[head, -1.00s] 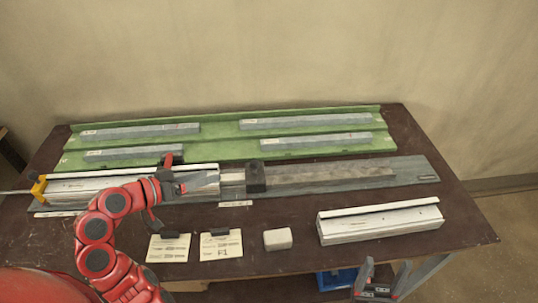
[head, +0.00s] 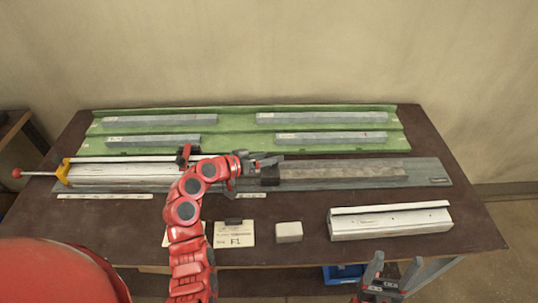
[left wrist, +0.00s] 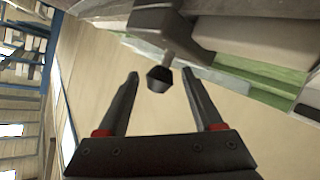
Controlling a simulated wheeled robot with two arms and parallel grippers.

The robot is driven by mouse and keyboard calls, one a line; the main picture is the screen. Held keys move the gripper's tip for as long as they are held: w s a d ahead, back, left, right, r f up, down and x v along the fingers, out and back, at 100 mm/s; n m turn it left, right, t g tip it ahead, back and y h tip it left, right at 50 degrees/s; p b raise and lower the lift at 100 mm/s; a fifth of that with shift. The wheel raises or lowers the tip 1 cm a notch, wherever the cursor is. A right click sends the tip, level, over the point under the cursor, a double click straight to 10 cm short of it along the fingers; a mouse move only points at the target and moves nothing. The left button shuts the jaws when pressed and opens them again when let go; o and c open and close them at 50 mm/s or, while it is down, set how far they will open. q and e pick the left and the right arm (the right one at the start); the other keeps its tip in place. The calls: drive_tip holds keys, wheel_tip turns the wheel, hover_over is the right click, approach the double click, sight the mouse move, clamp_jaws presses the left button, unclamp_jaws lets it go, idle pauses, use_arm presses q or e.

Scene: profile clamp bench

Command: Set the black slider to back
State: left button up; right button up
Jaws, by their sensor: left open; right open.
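The black slider (head: 270,178) is a dark block on the long grey rail bench, right of the white profile. It is partly hidden by my left gripper (head: 268,160), which hovers at its top. In the left wrist view the slider is a dark block (left wrist: 172,24) with a short stem and black knob (left wrist: 158,79). The knob appears between the open fingers of my left gripper (left wrist: 160,76), with gaps on both sides; whether it lies at finger depth is unclear. My right gripper (head: 380,275) is open and empty at the table's front edge.
A white profile (head: 120,172) lies on the bench's left, with a yellow end block (head: 64,172) and red-knobbed rod (head: 17,173). A green tray (head: 230,134) with grey bars is behind. A loose white profile (head: 390,222), small block (head: 289,232) and note cards (head: 234,236) are in front.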

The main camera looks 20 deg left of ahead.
use_arm(q)
drive_tip(key=shift+w+d, duration=0.1)
clamp_jaws()
idle(0.3)
idle(1.1)
